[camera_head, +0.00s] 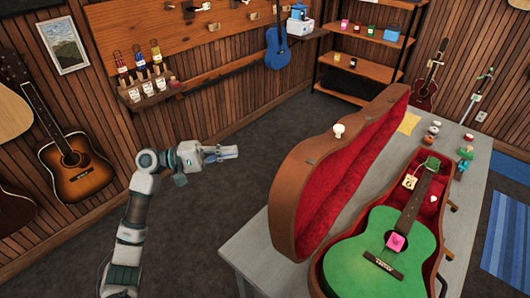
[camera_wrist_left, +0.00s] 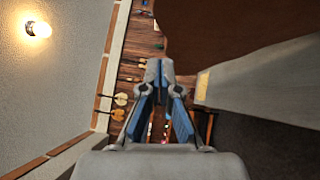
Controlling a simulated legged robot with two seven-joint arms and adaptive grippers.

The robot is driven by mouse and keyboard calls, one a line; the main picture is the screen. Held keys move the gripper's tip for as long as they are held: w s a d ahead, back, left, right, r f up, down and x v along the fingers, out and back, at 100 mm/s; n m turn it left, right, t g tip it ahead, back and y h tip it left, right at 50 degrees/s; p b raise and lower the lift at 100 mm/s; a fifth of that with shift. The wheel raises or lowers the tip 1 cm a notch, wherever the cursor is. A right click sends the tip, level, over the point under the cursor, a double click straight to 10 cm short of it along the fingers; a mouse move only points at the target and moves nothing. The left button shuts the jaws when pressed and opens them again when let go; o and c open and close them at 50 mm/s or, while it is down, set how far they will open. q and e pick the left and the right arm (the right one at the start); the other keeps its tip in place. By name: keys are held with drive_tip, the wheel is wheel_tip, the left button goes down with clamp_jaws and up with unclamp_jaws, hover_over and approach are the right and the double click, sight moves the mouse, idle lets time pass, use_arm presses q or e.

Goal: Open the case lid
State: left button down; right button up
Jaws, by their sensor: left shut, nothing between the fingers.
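The brown case lid (camera_head: 302,187) stands raised on its hinge side, to the left of the case body, its red lining showing. A small pale knob (camera_head: 339,130) is on the lid's upper edge. My right gripper is not in view.
The grey table (camera_head: 257,254) carries the case, with several small bottles and jars (camera_head: 464,150) at its far right. Wall shelves (camera_head: 150,92) and hanging instruments (camera_head: 75,165) line the back and left. Dark open floor (camera_head: 215,210) lies around my left arm.

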sight(306, 159)
use_arm(q)
drive_tip(key=d+r+p, duration=0.1)
drive_tip(key=d+p, duration=0.1)
drive_tip(key=d, duration=1.1)
drive_tip(key=shift+s+d+r, duration=0.25)
drive_tip(key=shift+s+r, duration=0.05)
drive_tip(key=shift+s, duration=0.05)
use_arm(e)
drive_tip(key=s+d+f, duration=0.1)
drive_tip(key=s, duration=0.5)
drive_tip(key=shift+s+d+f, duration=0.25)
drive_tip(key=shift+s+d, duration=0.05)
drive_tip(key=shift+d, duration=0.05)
